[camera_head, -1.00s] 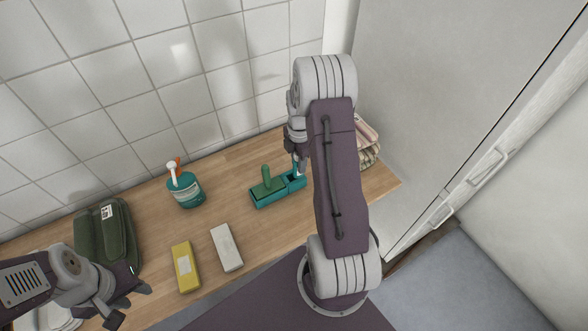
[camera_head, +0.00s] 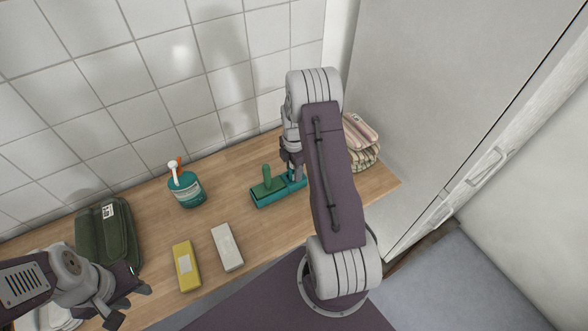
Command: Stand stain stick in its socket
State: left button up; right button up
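A teal holder (camera_head: 270,200) stands on the wooden counter, with a green upright piece (camera_head: 267,180) at its left part. My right gripper (camera_head: 292,172) is just above the holder's right end, partly hidden behind my own arm. Its fingers are too small and dark to tell whether they are open or shut. The stain stick is not clearly visible, and the socket at the holder's right end is mostly covered by the gripper. My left gripper (camera_head: 131,304) is open and empty at the counter's front left, away from the holder.
A yellow box (camera_head: 186,267) and a white box (camera_head: 227,248) lie in front. A dark green bag (camera_head: 107,237) is at left. Folded cloths (camera_head: 361,140) lie at right near the grey door.

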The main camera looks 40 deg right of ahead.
notch_tip(320, 180, up, 12)
jog(key=shift+r, duration=0.2)
jog(key=s+a+m+t, duration=0.1)
jog(key=s+a+m, duration=1.3)
jog(key=a+m, duration=0.3)
jog(key=shift+a+r, duration=0.3)
jog(key=shift+a, duration=0.35)
jog(key=shift+s, duration=0.1)
